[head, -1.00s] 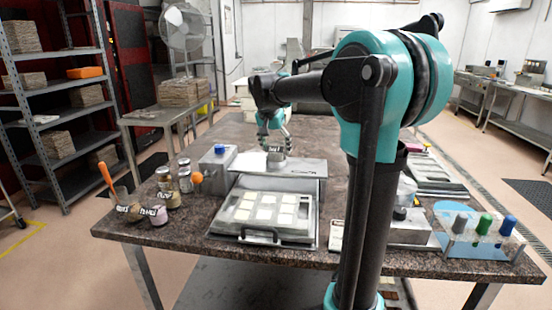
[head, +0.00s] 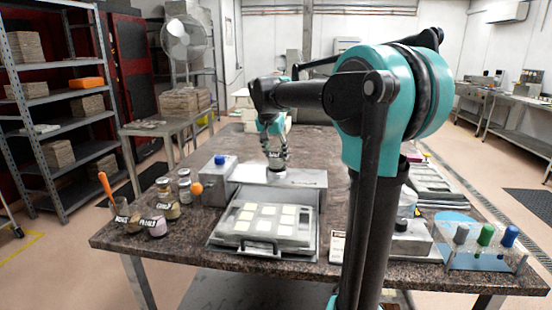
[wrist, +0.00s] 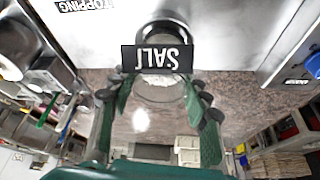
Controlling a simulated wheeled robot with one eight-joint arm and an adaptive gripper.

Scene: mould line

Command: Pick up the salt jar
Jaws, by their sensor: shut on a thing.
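The salt jar (wrist: 161,92) is a small clear jar with a dark label reading SALT, upside down in the wrist view. My gripper (wrist: 160,100) is shut on it, with one green-padded finger on each side. In the head view my gripper (head: 276,158) points down over the metal box at the middle of the table, and the salt jar (head: 277,171) shows small at its fingertips. My fingers partly cover the jar there. I cannot tell whether its base touches the metal top.
The metal box (head: 305,180) lies under my gripper. In front is a tray (head: 225,235) with pale squares. Several labelled jars (head: 157,223) stand at the left, next to a grey box with a blue knob (head: 215,183). A rack with coloured-capped tubes (head: 483,255) stands at the right.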

